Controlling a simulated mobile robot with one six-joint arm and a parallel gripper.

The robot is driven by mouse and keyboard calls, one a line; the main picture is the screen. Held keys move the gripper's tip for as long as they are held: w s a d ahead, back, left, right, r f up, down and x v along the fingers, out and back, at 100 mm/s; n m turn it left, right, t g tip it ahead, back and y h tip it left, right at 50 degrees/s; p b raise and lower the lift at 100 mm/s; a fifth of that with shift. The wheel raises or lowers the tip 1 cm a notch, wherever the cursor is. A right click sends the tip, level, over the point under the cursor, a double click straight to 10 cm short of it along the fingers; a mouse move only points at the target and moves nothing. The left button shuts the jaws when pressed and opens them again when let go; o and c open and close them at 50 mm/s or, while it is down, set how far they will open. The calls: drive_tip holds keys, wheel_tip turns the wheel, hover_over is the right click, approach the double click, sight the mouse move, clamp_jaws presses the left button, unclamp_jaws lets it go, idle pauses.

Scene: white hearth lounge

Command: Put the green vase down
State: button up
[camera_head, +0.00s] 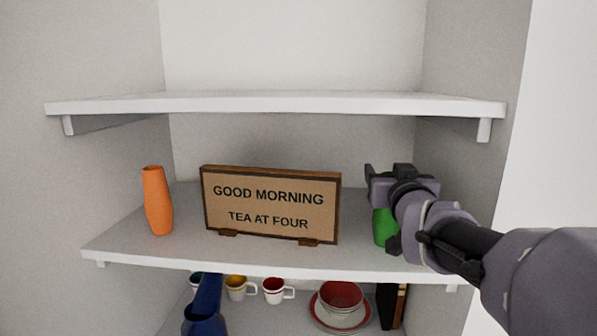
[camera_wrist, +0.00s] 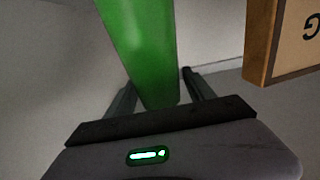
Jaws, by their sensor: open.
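The green vase (camera_head: 384,228) stands on the middle shelf (camera_head: 270,257), at its right side, partly hidden behind my arm and gripper. In the wrist view the green vase (camera_wrist: 146,52) rises between my two fingers and leans a little in the picture. My gripper (camera_wrist: 157,86) is open, with a finger on either side of the vase. In the head view my gripper (camera_head: 378,180) is at the vase, and its fingertips are hard to make out. Whether a finger touches the vase cannot be told.
A wooden sign (camera_head: 270,205) stands mid-shelf, left of the vase. An orange vase (camera_head: 157,201) stands at the left. The upper shelf (camera_head: 270,103) is empty and overhangs. Below are cups (camera_head: 236,288), a red bowl (camera_head: 341,295), a blue vessel (camera_head: 206,310) and books (camera_head: 392,305).

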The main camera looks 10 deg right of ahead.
drive_tip(key=b+v, duration=0.2)
drive_tip(key=v, duration=1)
drive_tip(key=s+a+f+g+y, duration=0.2)
drive_tip(key=s+a+f+g, duration=0.2)
drive_tip(key=s+a+f, duration=0.4)
drive_tip(key=s+a+f+m+g+y, duration=0.1)
drive_tip(key=s+a+f+g+y, duration=0.25)
drive_tip(key=f, duration=0.65)
drive_tip(key=s+a+f+g+y, duration=0.1)
drive_tip(key=s+a+f+g, duration=0.35)
drive_tip(key=s+f, duration=0.35)
wheel_tip(320, 180, down, 40)
drive_tip(key=b, duration=4)
drive_tip(key=shift+s+a, duration=0.2)
drive_tip(key=shift+a, duration=0.15)
